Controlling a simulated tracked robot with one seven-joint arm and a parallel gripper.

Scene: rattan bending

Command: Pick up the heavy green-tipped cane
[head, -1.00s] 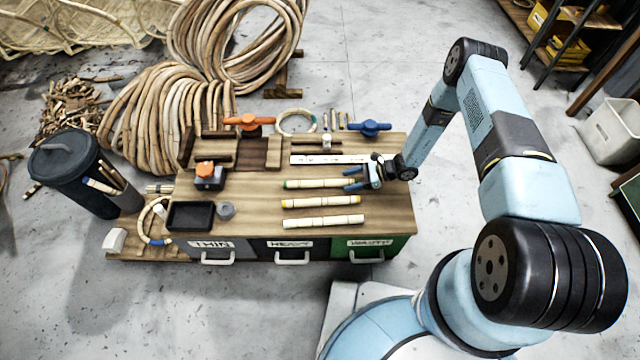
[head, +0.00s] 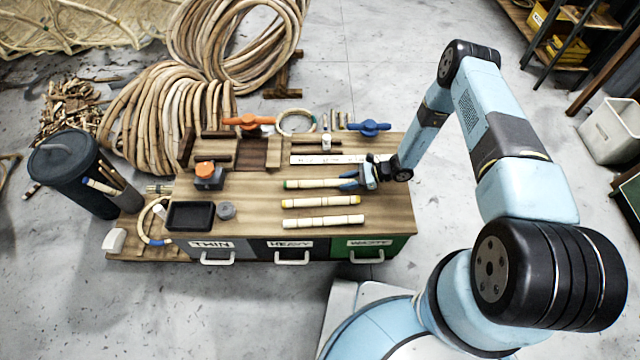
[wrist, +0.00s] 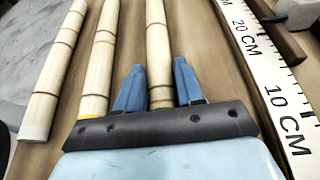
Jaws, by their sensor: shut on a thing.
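The green-tipped cane (head: 312,184) lies flat on the wooden bench top, the farthest of three pale canes in a row. Its green left tip shows in the head view. In the wrist view the cane (wrist: 156,40) runs up between my blue fingers, with a green band close to the palm. My gripper (head: 348,184) is at the cane's right end and shut on it; it also shows in the wrist view (wrist: 160,72). My gripper hides that end in the head view. The cane appears still on the bench top.
A yellow-tipped cane (head: 320,202) and a plain-tipped cane (head: 322,222) lie nearer, parallel to it. A white ruler (head: 328,159) lies just behind. A black tray (head: 190,215) and an orange-topped device (head: 208,176) stand left. Drawers (head: 292,250) are in front.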

